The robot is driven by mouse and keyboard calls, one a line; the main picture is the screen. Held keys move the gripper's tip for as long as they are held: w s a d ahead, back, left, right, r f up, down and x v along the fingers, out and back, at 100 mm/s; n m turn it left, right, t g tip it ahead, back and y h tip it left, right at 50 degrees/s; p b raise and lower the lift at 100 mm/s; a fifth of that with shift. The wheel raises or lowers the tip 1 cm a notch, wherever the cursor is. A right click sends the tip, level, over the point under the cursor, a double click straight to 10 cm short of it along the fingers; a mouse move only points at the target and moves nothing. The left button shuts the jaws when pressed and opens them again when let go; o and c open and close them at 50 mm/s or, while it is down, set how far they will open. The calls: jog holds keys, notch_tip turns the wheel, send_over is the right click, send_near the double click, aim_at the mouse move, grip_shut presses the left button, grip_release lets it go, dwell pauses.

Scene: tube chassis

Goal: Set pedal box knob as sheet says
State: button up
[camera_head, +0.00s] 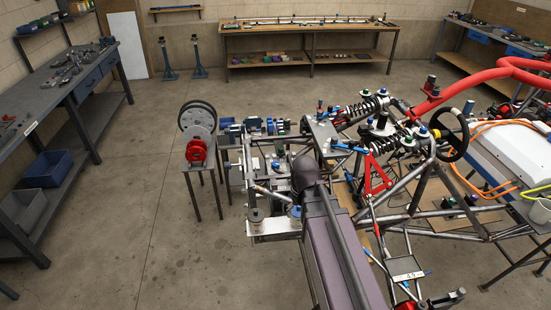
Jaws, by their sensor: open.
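The tube chassis (400,185) fills the middle and right. I cannot tell for certain which part is the pedal box or its knob; blue and red knobs sit around the chassis front. A pale plate (275,227) with round fittings lies at its near left end. My arm's long purple-grey link and dark rounded joint cover part of the chassis front. I cannot make out my gripper.
A steering wheel (449,135) and red tubing (490,75) rise at the right. A small stand (205,172) holds discs and a red part at the left. A workbench (70,80) runs along the left wall; another (310,30) stands at the back. The left floor is clear.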

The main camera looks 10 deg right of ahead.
aim_at(275, 163)
jog(key=shift+n, duration=0.3)
jog(key=w+r+p, duration=0.1)
jog(key=w, duration=0.1)
jog(key=w+r+p, duration=0.1)
jog(key=w+r, duration=0.1)
jog(key=w+r+p, duration=0.1)
jog(key=w, duration=0.1)
jog(key=shift+a+r, duration=0.15)
jog(key=shift+a, duration=0.1)
jog(key=w+a+r+n+p, duration=0.1)
jog(key=w+n, duration=0.1)
jog(key=w, duration=1.1)
jog(key=w+a+r+n+p, duration=0.1)
jog(key=w+n, duration=0.1)
jog(key=w, duration=1.2)
jog(key=shift+a+r, duration=0.15)
jog(key=shift+a, duration=0.25)
notch_tip(275, 163, down, 14)
jog(key=b, duration=1.3)
jog(key=shift+r, duration=0.1)
jog(key=c, duration=1.2)
